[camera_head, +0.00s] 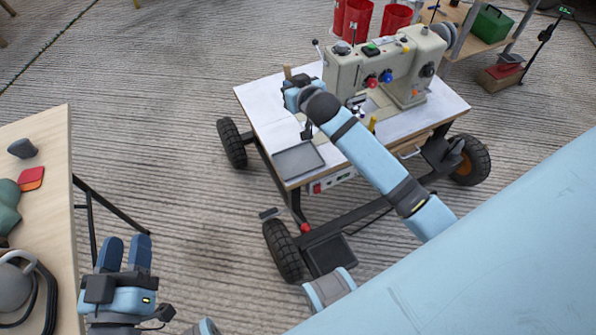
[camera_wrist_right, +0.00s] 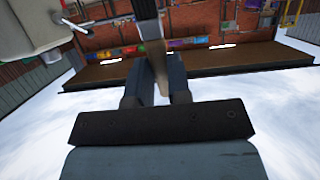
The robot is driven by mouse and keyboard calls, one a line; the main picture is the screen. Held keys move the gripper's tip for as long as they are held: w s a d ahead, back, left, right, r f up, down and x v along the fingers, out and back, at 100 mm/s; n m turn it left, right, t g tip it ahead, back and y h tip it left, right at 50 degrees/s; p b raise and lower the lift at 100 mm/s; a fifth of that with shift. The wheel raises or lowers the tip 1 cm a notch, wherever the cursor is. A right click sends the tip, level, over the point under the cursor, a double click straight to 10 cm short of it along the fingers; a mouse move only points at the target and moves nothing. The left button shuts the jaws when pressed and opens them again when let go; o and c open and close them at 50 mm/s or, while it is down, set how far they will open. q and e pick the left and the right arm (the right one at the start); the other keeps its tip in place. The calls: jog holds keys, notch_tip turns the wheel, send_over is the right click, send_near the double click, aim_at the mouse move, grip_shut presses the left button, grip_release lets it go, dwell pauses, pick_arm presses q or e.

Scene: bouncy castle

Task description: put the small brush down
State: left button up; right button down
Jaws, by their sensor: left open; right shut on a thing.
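The small brush (camera_head: 287,72) shows in the head view as a short tan piece sticking up beside my right gripper (camera_head: 291,88). In the right wrist view the brush (camera_wrist_right: 154,58) stands between the two fingers of that gripper (camera_wrist_right: 157,75), which is shut on it. Its wooden part is pale, with a dark part at the top edge. The gripper is over the left side of the white sewing table (camera_head: 262,103), left of the sewing machine; its height above the top is hard to tell. My left gripper (camera_head: 125,246) is open and empty beside the wooden table at left.
The cream sewing machine (camera_head: 345,72) stands close to the right gripper. A grey tray (camera_head: 298,159) is at the sewing table's near-left corner. The wooden table (camera_head: 45,133) at left holds several items. Wheels (camera_head: 283,250) stick out below.

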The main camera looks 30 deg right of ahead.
jog(key=f, duration=0.1)
jog(key=w+f+b, duration=0.1)
jog(key=f+b, duration=0.1)
jog(key=shift+w+d+f, duration=0.2)
jog(key=shift+w+d, duration=0.15)
jog(key=f+b, duration=0.1)
jog(key=b, duration=0.7)
send_over(294, 154)
notch_tip(294, 154, down, 16)
notch_tip(294, 154, down, 3)
jog(key=shift+f+b, duration=0.15)
jog(key=shift+b, duration=0.5)
pick_arm(q)
notch_tip(294, 154, down, 10)
jog(key=d+m+g+h, duration=0.1)
jog(key=g, duration=0.1)
jog(key=shift+d+r+m+g, duration=0.25)
jog(key=shift+m+g, duration=0.05)
pick_arm(e)
jog(key=shift+f, duration=0.1)
